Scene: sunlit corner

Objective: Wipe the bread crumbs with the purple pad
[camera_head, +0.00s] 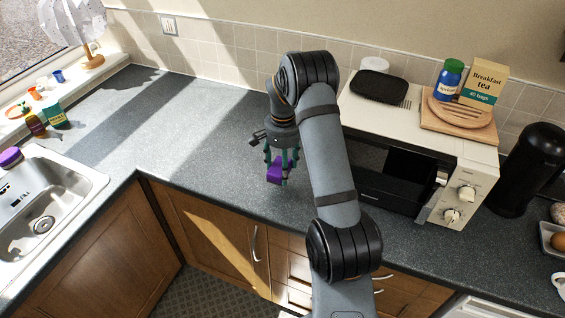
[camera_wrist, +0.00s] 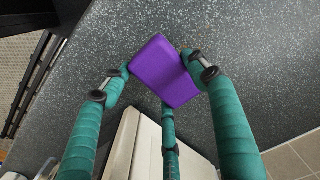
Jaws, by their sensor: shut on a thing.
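The purple pad (camera_head: 274,172) is held in my gripper (camera_head: 282,165), over the grey speckled countertop (camera_head: 215,165) left of the white appliance. In the wrist view the purple pad (camera_wrist: 165,72) sits tilted between the teal fingers of my gripper (camera_wrist: 160,78), which are shut on it. I cannot tell whether the pad touches the countertop or hangs just above it.
A sink (camera_head: 40,200) lies at left. The corner counter is clear.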

